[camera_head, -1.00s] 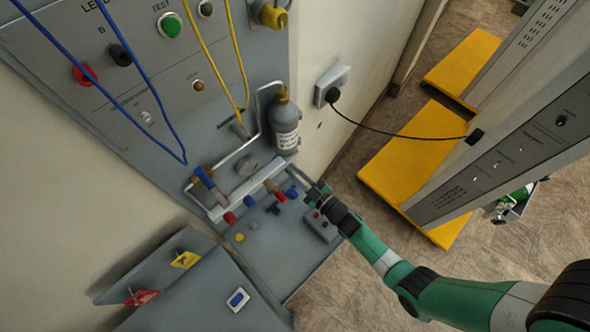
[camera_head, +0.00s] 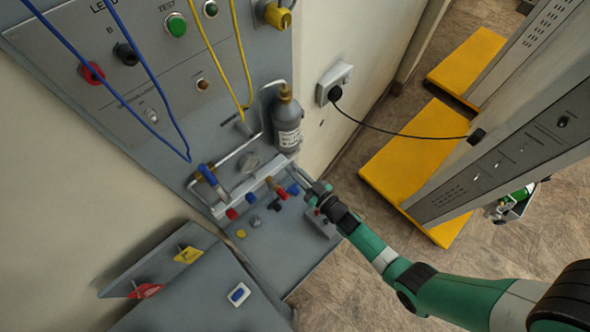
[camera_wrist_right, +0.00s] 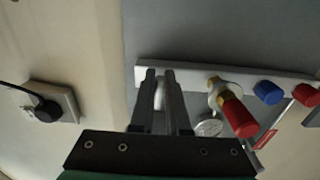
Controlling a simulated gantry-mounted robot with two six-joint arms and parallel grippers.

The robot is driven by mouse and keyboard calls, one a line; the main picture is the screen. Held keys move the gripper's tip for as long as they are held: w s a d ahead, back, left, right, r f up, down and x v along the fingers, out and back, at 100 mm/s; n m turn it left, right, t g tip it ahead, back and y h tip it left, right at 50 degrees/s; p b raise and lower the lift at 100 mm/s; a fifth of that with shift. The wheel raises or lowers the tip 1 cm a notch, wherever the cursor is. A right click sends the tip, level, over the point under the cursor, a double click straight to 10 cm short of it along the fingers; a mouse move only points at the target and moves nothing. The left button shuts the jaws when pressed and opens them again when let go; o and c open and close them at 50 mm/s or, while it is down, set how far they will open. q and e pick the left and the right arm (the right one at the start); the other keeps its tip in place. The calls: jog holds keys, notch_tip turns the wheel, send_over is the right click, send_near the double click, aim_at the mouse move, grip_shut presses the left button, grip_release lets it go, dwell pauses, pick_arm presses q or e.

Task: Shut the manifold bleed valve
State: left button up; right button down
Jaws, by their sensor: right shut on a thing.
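The manifold is a pale bar (camera_head: 238,199) low on the grey panel, with coloured fittings along it. I cannot tell by a label which part is the bleed valve. My right gripper (camera_head: 296,174) is at the manifold's right end. In the right wrist view its fingers (camera_wrist_right: 160,78) are shut on a small pale part at the bar's end, mostly hidden between them. The red-tipped fitting (camera_wrist_right: 235,112) is just beside the fingers, apart from them. My left gripper is out of view.
A grey cylinder (camera_head: 288,130) stands above the manifold. A blue-handled part (camera_head: 207,174) is at its left end. A wall socket (camera_head: 334,84) with a black cable is at the right. Yellow and blue leads hang over the panel. A grey box (camera_head: 322,226) sits under my arm.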

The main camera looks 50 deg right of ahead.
jog(key=c, duration=0.9)
grip_release()
jog(key=s+p, duration=0.2)
jog(key=s, duration=0.9)
jog(key=shift+s+a, duration=0.35)
jog(key=shift+a, duration=0.1)
